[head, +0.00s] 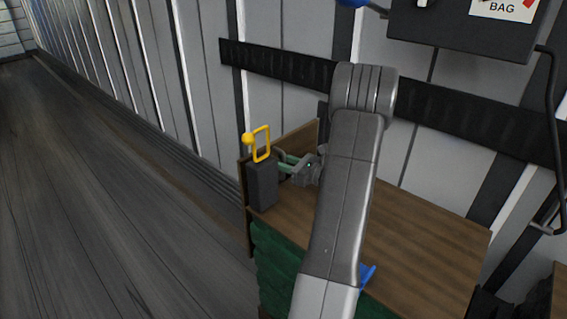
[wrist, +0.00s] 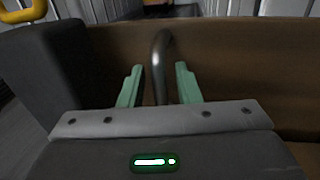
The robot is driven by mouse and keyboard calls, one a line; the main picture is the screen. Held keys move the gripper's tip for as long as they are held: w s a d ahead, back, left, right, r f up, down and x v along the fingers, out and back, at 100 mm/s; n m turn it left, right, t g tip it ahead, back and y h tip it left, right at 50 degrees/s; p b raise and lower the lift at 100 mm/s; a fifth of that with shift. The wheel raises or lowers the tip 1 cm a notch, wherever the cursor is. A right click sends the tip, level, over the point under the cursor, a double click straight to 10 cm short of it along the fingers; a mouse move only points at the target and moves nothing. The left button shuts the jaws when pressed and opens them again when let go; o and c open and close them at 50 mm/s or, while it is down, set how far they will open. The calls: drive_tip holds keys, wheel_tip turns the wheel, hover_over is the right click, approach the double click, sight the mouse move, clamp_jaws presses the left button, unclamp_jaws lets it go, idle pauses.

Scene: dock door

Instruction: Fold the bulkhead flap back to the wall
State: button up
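The flap, a brown wooden board (head: 297,139), stands upright and out from the wall. In the wrist view its brown face (wrist: 235,60) fills the background. A grey bent handle (wrist: 160,60) is in front of it. My gripper (head: 288,163) is at this handle, its green fingertips pointing left at the board. In the wrist view my gripper (wrist: 158,85) is open, with one finger on each side of the handle and gaps visible. A dark post (head: 262,186) with a yellow loop and knob (head: 261,145) stands at the board's near end. The handle is partly hidden in the head view.
A brown wooden surface (head: 425,235) lies below my arm, with green material (head: 278,265) under its near edge. The ribbed wall (head: 285,100) carries a black rail (head: 280,65). A dark box (head: 460,28) hangs upper right. Open floor (head: 90,190) lies left.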

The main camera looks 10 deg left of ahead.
clamp_jaws()
drive_tip(key=shift+a, duration=0.15)
drive_tip(key=shift+w+a+m+t, duration=0.25)
drive_tip(key=shift+a+m+t, duration=0.15)
drive_tip(key=shift+a, duration=0.1)
drive_tip(key=w+a+m+t+h+b, duration=0.6)
drive_tip(key=w+a, duration=0.8)
drive_tip(key=w, duration=0.5)
drive_tip(key=w+d+t+h+b, duration=0.1)
drive_tip(key=w+t, duration=0.1)
drive_tip(key=w, duration=0.7)
drive_tip(key=shift+m+h, duration=0.3)
drive_tip(key=shift+m, duration=0.1)
drive_tip(key=shift+w, duration=0.1)
